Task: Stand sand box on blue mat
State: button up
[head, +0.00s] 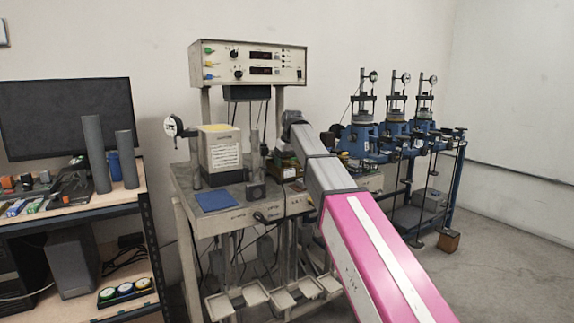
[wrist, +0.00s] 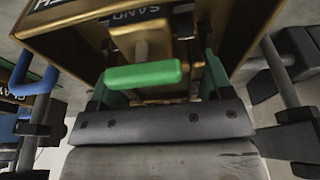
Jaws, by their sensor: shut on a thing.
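The sand box (wrist: 240,20) is a brown-gold box with a dark label reading SAND, upside down in the wrist view. My gripper (wrist: 160,88) has dark green fingers and is shut on the box; the exact contact is partly hidden. A bright green bar (wrist: 145,75) shows in front of the box between the fingers. In the head view my gripper and the box are mostly hidden behind my arm, near the middle of the bench. The blue mat (head: 215,200) lies flat and bare at the bench's front left, to the left of my arm.
A pale block with a printed sheet (head: 222,152) stands behind the mat. A dial gauge (head: 173,127) is at its left. Blue lever frames (head: 365,140) stand at the right. A shelf with grey cylinders (head: 95,150) is at the left.

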aim_at(287, 160)
jog(key=shift+f, duration=0.2)
jog(key=shift+w+r, duration=0.1)
jog(key=shift+r, duration=3.75)
